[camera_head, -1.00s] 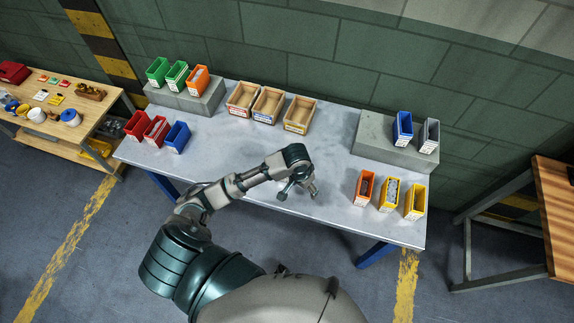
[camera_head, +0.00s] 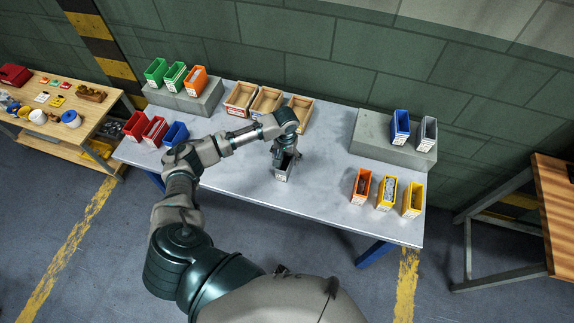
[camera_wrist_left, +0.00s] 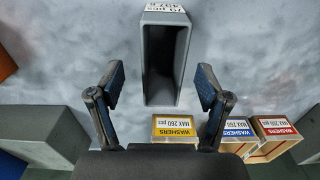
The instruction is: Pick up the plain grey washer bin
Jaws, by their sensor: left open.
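A grey bin (camera_head: 283,174) stands on the metal table in the head view, partly hidden under my left gripper (camera_head: 283,152). In the left wrist view the same grey bin (camera_wrist_left: 158,84) looks empty, with a white label on its far end. My left gripper (camera_wrist_left: 160,82) is open, its two fingers to either side of the bin in the picture and apart from it. I cannot tell how far above it they are. A second grey bin (camera_head: 428,135) stands on the right grey block. My right gripper is not in view.
Wooden bins (camera_head: 266,103) stand behind; the wrist view shows their WASHERS labels. Red and blue bins (camera_head: 154,130) are at left, orange and yellow bins (camera_head: 386,193) at right. A blue bin (camera_head: 400,128) is on the right block (camera_head: 372,133). The table's middle right is clear.

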